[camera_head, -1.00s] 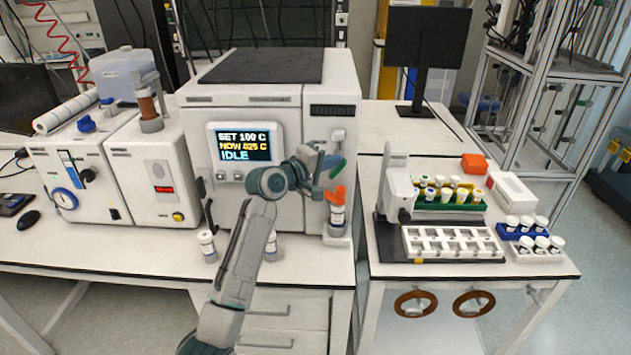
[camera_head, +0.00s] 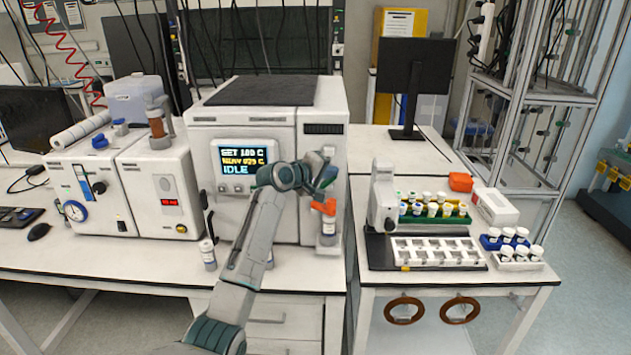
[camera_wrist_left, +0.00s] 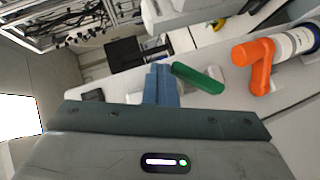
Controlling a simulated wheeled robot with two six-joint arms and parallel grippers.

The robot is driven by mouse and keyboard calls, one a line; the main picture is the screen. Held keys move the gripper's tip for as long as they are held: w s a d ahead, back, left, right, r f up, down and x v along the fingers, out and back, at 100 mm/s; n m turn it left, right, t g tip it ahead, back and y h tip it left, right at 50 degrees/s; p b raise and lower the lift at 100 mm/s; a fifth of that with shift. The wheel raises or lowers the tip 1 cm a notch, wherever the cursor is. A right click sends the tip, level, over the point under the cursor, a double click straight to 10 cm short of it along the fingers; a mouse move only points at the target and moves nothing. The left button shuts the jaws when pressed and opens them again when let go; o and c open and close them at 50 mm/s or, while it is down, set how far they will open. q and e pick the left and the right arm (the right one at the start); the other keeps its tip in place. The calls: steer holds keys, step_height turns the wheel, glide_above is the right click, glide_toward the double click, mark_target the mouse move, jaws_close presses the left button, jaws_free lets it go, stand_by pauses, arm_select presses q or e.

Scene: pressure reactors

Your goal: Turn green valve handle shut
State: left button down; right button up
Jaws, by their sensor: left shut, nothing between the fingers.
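The green valve handle (camera_wrist_left: 198,77) is a rounded bar, lying slantwise in the left wrist view. My left gripper (camera_wrist_left: 161,85) is shut and empty, its fingertips close beside the handle's left end. I cannot tell whether they touch. In the head view my left gripper (camera_head: 326,182) is at the right front of the reactor (camera_head: 240,120), just above an orange handle (camera_head: 325,207); the green handle is mostly hidden there. The orange handle also shows at the right of the left wrist view (camera_wrist_left: 255,65). My right gripper is not in view.
Another vial (camera_head: 207,252) stands on the bench in front of the reactor. On the right table are a green rack of vials (camera_head: 435,216) and a white tray (camera_head: 437,252). The front bench area is partly clear.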

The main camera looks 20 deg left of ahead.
arm_select(q)
steer(key=shift+f, duration=0.35)
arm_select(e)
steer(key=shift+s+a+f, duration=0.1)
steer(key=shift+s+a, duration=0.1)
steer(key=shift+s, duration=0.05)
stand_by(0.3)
